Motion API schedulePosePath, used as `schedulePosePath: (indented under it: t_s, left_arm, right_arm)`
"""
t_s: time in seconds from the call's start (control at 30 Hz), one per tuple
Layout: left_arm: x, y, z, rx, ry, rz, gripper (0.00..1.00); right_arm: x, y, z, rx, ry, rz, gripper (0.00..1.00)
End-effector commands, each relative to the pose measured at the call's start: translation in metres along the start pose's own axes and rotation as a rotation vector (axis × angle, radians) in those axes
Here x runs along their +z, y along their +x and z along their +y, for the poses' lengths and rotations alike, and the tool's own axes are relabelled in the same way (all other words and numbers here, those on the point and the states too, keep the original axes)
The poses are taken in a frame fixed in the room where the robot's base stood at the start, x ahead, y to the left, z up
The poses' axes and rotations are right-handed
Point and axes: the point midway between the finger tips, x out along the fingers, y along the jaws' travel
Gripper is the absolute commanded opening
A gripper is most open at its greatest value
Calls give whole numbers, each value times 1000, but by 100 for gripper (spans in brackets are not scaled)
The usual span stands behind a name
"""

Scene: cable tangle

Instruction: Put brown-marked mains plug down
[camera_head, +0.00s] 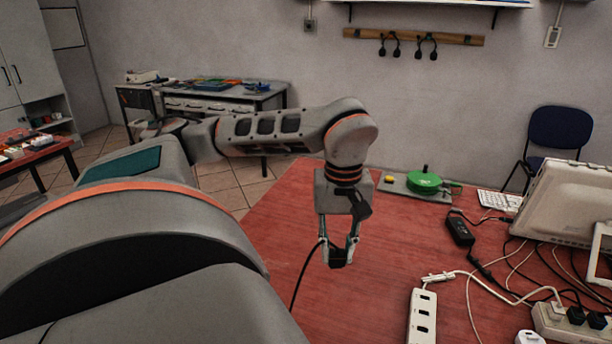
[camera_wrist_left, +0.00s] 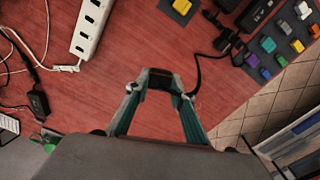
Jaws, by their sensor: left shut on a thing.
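My left gripper (camera_head: 339,251) is shut on a small dark plug (camera_head: 338,259) and holds it over the red table (camera_head: 285,225). The plug also shows between the fingertips in the left wrist view (camera_wrist_left: 159,82), where my left gripper (camera_wrist_left: 160,92) points away from the camera. A black cable (camera_head: 302,280) hangs from beside the plug and curves down to the left in the head view. I cannot make out a brown mark clearly. The gap between plug and tabletop is hard to judge. My right gripper is not in view.
A white socket strip (camera_head: 422,317) lies right of the plug; another strip (camera_head: 575,324) holds black plugs. A black power brick (camera_head: 459,229), loose cables and a monitor (camera_head: 574,205) crowd the right. A green reel (camera_head: 425,180) stands behind. Table around the plug looks clear.

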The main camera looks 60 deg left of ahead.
Motion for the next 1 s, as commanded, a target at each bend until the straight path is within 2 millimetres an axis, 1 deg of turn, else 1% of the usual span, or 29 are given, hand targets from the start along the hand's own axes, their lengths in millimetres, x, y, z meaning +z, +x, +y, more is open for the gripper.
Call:
schedulePosePath:
  t_s: [0.07,0.17,0.27,0.5,0.6,0.7,0.83,1.0]
  left_arm:
    - [-2,-4,-7,-1,-10,0,0]
    - [-3,1,-10,-2,-14,-1,0]
    - [-3,20,-12,-5,-14,-3,0]
    - [-2,79,-11,-6,-14,-5,0]
    - [-2,103,-11,-6,-13,-6,0]
    - [-2,124,-11,-4,-14,-4,0]
    - [-2,144,-10,-3,-15,-4,0]
    - [-3,153,-10,0,-15,-1,0]
  right_arm:
    - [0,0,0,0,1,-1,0]
    - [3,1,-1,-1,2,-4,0]
    - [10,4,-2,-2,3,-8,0]
    - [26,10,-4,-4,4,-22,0]
    - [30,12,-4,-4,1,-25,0]
    - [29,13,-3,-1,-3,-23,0]
    - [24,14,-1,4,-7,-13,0]
    - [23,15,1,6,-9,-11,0]
